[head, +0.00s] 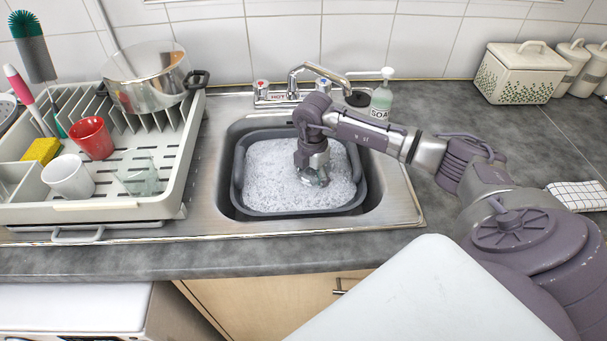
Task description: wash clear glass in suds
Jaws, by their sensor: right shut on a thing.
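My right gripper (313,174) reaches down into the white suds (270,170) in the grey wash basin (239,180). It is shut on what looks like a clear glass; only a small greenish, glassy part shows at the fingertips, and the suds and fingers hide the rest. Another clear glass (143,180) stands in the dish rack at the left. My left gripper is not in view.
The dish rack (160,194) also holds a red cup (93,137), a white cup (68,176), a steel pot (148,80) and a yellow sponge (42,150). The faucet (318,70) and soap bottle (381,98) stand behind the basin. The counter front is clear.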

